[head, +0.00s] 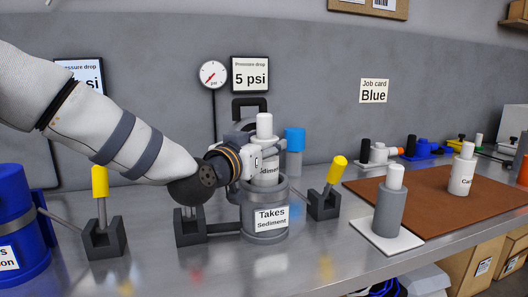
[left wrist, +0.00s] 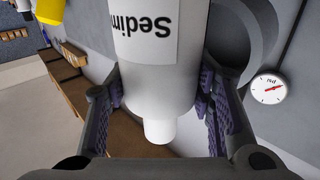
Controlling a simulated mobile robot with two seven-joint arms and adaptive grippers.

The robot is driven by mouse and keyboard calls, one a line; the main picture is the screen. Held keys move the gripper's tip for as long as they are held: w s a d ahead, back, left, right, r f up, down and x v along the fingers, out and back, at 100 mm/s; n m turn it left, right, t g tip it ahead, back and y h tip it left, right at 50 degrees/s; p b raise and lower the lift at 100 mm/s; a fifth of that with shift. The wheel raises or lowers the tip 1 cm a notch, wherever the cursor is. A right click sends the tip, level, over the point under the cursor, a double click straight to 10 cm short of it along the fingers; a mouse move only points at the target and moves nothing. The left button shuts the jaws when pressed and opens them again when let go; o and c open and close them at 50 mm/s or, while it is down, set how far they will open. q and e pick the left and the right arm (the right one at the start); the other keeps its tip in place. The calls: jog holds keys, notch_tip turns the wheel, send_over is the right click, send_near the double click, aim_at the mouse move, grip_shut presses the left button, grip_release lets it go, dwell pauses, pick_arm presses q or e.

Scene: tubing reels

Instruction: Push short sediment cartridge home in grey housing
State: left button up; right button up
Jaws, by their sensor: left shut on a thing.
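The white sediment cartridge (head: 266,173) stands upright with its lower part inside the open top of the grey housing (head: 265,222), which is labelled "Takes Sediment". Its white top knob and part of its label show above the rim. How deep it sits inside is hidden. My left gripper (head: 255,160) is shut on the cartridge above the rim, coming in from the left. In the left wrist view, the gripper's purple-padded fingers (left wrist: 168,100) flank the white cartridge (left wrist: 150,75) with its "Sedim" label. My right gripper is not in view.
Yellow-handled levers (head: 335,170) stand on either side of the housing. A blue housing (head: 20,225) is at far left. A grey cartridge (head: 389,212) stands on a white pad at right, and a white cartridge (head: 461,175) on a brown mat (head: 420,205). A gauge (head: 213,74) hangs behind.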

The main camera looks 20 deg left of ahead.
aim_at(258, 180)
pick_arm(q)
jog(key=shift+r, duration=1.3)
jog(key=shift+f, duration=0.15)
jog(key=shift+f+b, duration=0.45)
jog(key=shift+f, duration=3.8)
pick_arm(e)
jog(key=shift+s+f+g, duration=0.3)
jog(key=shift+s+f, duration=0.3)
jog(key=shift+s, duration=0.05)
pick_arm(q)
jog(key=o, duration=1.4)
jog(key=shift+f, duration=0.2)
jog(key=shift+d, duration=0.1)
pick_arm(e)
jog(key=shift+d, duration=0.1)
pick_arm(q)
jog(key=shift+s+f, duration=0.1)
jog(key=shift+f, duration=0.2)
jog(key=s+a+r, duration=0.1)
jog(key=s+a, duration=0.1)
jog(key=s, duration=0.9)
jog(key=shift+s, duration=0.35)
